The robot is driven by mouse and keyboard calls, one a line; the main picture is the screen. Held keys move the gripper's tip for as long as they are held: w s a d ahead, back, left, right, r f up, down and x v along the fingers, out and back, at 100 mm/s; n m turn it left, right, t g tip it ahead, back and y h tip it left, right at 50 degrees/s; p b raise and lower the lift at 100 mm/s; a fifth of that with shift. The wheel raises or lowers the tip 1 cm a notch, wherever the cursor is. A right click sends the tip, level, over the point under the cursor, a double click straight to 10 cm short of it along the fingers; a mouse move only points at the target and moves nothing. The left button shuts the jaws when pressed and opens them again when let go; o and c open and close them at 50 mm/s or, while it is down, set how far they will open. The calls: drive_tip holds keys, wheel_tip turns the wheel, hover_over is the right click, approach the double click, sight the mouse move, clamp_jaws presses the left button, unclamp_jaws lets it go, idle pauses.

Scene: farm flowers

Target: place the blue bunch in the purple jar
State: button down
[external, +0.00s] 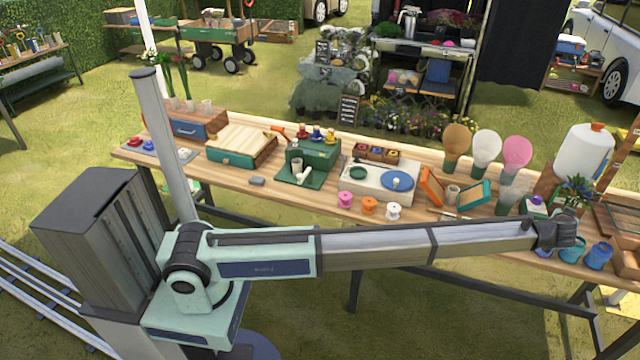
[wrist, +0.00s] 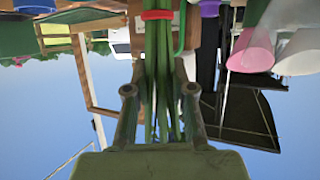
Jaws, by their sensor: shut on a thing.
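My gripper (external: 562,230) is at the right end of the table, above its front part. In the wrist view my gripper (wrist: 160,92) is shut on the green stems of a bunch (wrist: 158,48) tied with a red band. The bunch's leafy top with small blue flowers (external: 577,189) rises above the gripper in the external view. A purple-topped object (external: 537,201), perhaps the purple jar, stands just left of the gripper, partly hidden. A purple patch (wrist: 209,8) shows at the top of the wrist view. The stems' lower ends are not clearly visible.
A teal jar (external: 574,251) and a blue jar (external: 598,256) stand by the gripper at the front edge. A large white jug (external: 583,152) stands behind. Wrapped cones (external: 487,147), orange and teal frames, and spools (external: 393,210) are to the left.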

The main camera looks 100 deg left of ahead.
drive_tip(key=shift+f+b, duration=0.2)
drive_tip(key=shift+b, duration=0.15)
drive_tip(key=c, duration=1)
unclamp_jaws()
drive_tip(key=shift+r, duration=0.1)
